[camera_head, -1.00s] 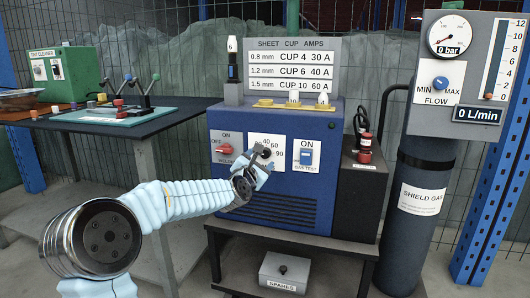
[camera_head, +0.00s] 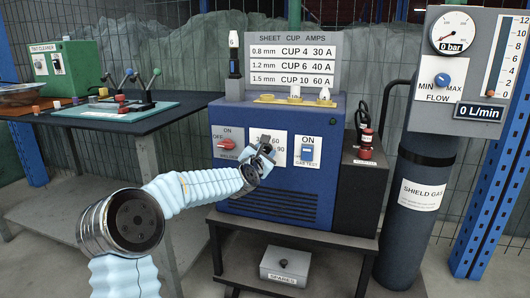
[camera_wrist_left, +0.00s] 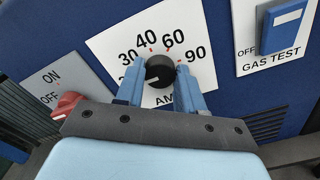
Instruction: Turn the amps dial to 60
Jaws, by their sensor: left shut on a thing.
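The amps dial (camera_wrist_left: 159,70) is a black round knob on a white scale plate marked 30, 40, 60 and 90. A white mark shows on its lower left part in the left wrist view, away from the 60, which sits at the upper right of the knob. My left gripper (camera_wrist_left: 160,88) is shut on the dial, with one blue finger on each side of it. In the head view, my left gripper (camera_head: 265,148) is at the front of the blue welder (camera_head: 275,202) and hides most of the dial. My right gripper is not in view.
A red welder switch (camera_head: 226,144) is left of the dial, and a blue gas test switch (camera_head: 307,153) is right of it. A sheet, cup and amps chart (camera_head: 293,62) stands above the welder. A grey gas cylinder (camera_head: 413,220) stands at the right.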

